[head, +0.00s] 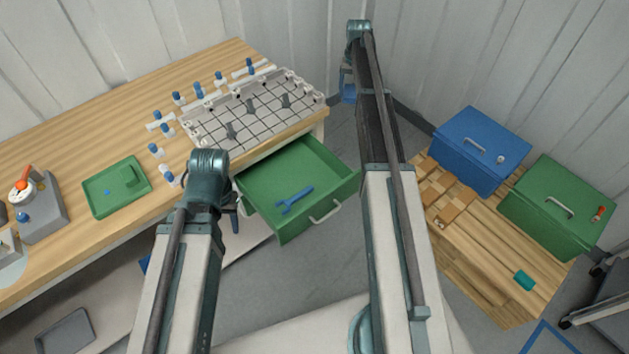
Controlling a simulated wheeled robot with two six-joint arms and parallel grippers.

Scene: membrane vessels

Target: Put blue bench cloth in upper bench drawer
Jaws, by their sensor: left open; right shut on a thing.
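A green bench drawer (258,194) is pulled open from the workbench, with a blue wrench (295,199) lying inside. It is the only bench drawer I can make out. My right gripper (347,72) is up beyond the drawer, near the back wall, shut on a small blue thing (348,90) that looks like the blue bench cloth. Most of it is hidden by the arm. My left gripper (236,214) is open beside the drawer's left side, partly hidden behind its own wrist.
A gridded rack (255,108) with blue-capped vessels around it stands on the wooden bench (70,130), along with a green tray (117,187). A blue box (480,150) and a green box (558,205) stand on a wooden table at right. Floor shows between.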

